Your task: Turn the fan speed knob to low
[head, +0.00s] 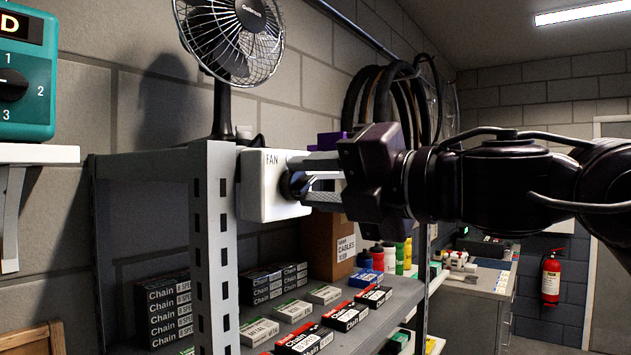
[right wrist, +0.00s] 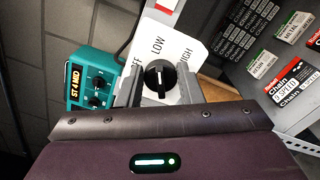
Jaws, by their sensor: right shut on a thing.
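The fan speed knob is a black round knob (head: 296,185) on the white box marked FAN (head: 258,205), on the shelf's end post. In the right wrist view the knob (right wrist: 159,79) sits between the fingers of my right gripper (right wrist: 158,92), below the labels OFF, LOW and HIGH. OFF is partly hidden by a finger. The knob's white line stands about upright in that view, roughly toward LOW. In the head view my right gripper (head: 305,180) reaches in from the right, shut on the knob. My left gripper is not in view.
A desk fan (head: 235,40) stands above the box. A teal unit with dials (head: 28,75) is at the left on a white shelf (head: 40,154). Chain boxes (head: 348,312) and other small boxes fill the grey shelf below. Tyres (head: 385,100) hang behind my arm.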

